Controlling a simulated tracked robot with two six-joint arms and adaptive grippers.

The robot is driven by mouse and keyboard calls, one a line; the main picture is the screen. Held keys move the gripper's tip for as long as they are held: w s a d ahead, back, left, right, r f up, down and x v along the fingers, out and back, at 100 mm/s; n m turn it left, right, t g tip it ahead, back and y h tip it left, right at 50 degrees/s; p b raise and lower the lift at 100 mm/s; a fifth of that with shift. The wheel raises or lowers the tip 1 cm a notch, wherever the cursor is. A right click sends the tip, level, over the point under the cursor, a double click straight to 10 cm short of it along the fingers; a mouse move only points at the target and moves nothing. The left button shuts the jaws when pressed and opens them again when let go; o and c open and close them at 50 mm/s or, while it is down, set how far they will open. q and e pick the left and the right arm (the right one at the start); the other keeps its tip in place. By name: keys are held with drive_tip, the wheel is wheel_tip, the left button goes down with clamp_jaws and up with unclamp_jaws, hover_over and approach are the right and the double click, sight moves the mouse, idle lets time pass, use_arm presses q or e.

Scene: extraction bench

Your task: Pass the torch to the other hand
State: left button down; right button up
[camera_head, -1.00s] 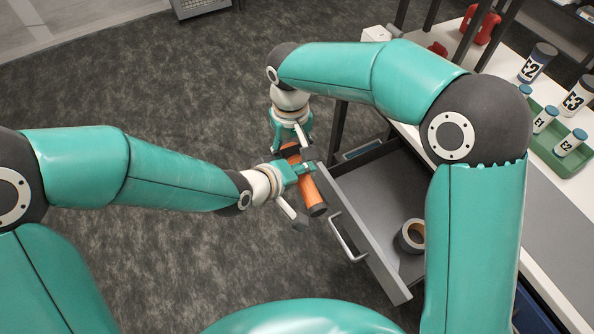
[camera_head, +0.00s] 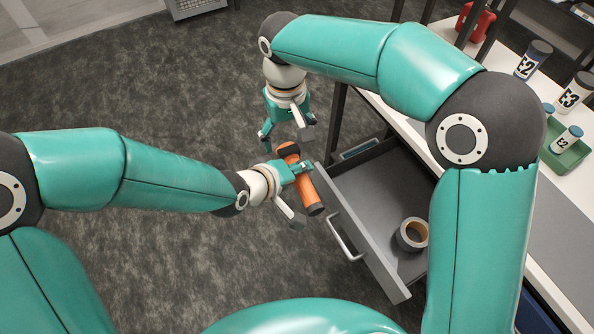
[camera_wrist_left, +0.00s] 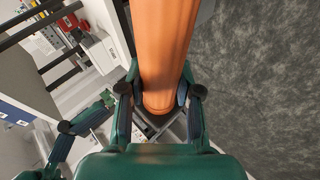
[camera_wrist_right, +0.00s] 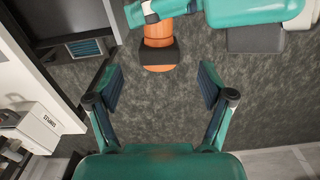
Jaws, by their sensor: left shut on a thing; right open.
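The torch (camera_head: 307,187) is orange with dark ends. My left gripper (camera_head: 297,192) is shut on it, around its body, and holds it tilted beside the open drawer's front. In the left wrist view the torch's orange body (camera_wrist_left: 165,50) lies between the fingers. My right gripper (camera_head: 285,138) is open and empty, just above the torch's dark upper end in the head view and apart from it. In the right wrist view the torch (camera_wrist_right: 158,45) shows beyond the open fingers (camera_wrist_right: 160,88), at the top, partly hidden by my left gripper.
The open grey drawer (camera_head: 362,200) is right of the torch and holds a roll of tape (camera_head: 411,235). The white bench (camera_head: 560,225) carries a green rack (camera_head: 568,155) and labelled containers. The dark floor at left is clear.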

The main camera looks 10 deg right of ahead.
wheel_tip(320, 180, up, 6)
drive_tip(key=r, duration=0.1)
drive_tip(key=w+d+f+m+y, duration=0.2)
drive_tip(key=w+d+f+y, duration=0.25)
drive_tip(key=d+f, duration=0.6)
drive_tip(key=s+a+f+m, duration=0.1)
drive_tip(key=s+f+m, duration=0.25)
drive_tip(key=f, duration=0.55)
drive_tip(key=s+a+f+m, duration=0.2)
drive_tip(key=s+f, duration=0.2)
drive_tip(key=f, duration=0.4)
drive_tip(key=s+f+n, duration=0.1)
drive_tip(key=s+f, duration=0.4)
drive_tip(key=s, duration=0.3)
drive_tip(key=s+d+f+n, duration=0.1)
drive_tip(key=s+f, duration=0.5)
drive_tip(key=s, duration=0.2)
drive_tip(key=shift+s+d+t, duration=0.25)
drive_tip(key=shift+s+t, duration=0.05)
